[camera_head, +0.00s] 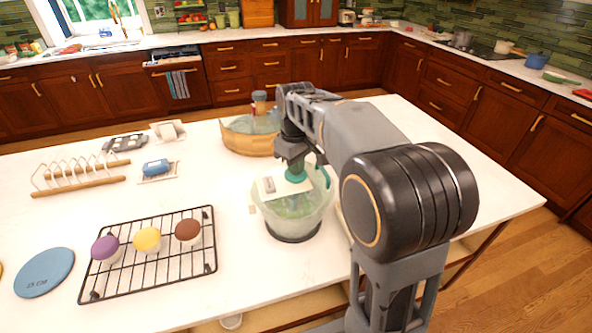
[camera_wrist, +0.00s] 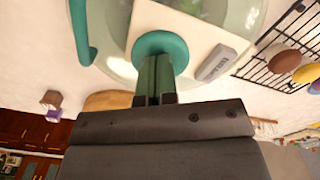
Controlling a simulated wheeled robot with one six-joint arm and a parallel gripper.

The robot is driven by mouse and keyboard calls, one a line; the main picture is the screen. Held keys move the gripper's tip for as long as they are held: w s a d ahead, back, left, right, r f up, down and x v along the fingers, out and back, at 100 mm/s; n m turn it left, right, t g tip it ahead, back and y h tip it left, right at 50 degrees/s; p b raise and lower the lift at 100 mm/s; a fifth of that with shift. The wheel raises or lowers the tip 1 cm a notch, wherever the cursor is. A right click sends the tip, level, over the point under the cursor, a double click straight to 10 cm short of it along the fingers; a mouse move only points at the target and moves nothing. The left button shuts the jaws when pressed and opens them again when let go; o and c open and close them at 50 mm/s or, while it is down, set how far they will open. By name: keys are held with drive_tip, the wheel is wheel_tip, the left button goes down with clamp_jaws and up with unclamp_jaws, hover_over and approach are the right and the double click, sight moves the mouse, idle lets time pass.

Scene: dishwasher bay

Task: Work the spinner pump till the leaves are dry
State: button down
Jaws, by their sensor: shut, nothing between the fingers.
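The salad spinner (camera_head: 293,215) is a clear bowl on a dark base, with green leaves (camera_head: 292,207) showing through its wall. Its teal pump knob (camera_head: 299,172) is in the middle of the lid, partly hidden by my arm in the head view. The round knob (camera_wrist: 160,45) also shows in the wrist view. A teal handle (camera_wrist: 82,38) curves at the bowl's side. My gripper (camera_wrist: 155,72) is shut and empty, its fingertips over the knob's edge. I cannot tell whether they touch it. It reaches down from above in the head view (camera_head: 294,163).
A black wire rack (camera_head: 165,257) with three cupcakes stands left of the spinner. A wooden-sided tub (camera_head: 248,138) stands behind it. A wooden rack (camera_head: 80,178), a blue sponge (camera_head: 156,167) and a blue disc (camera_head: 45,272) lie further left. Bare counter lies between them.

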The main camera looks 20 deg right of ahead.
drive_tip(key=shift+r+p, duration=2)
drive_tip(key=shift+r, duration=0.5)
drive_tip(key=shift+f, duration=0.15)
drive_tip(key=shift+f+b, duration=2)
drive_tip(key=shift+f, duration=0.7)
drive_tip(key=shift+r+p, duration=2.45)
drive_tip(key=shift+r, duration=0.4)
drive_tip(key=shift+f, duration=0.15)
drive_tip(key=shift+f+b, duration=1.9)
drive_tip(key=shift+f, duration=0.7)
drive_tip(key=shift+r+p, duration=2.3)
drive_tip(key=shift+r, duration=0.4)
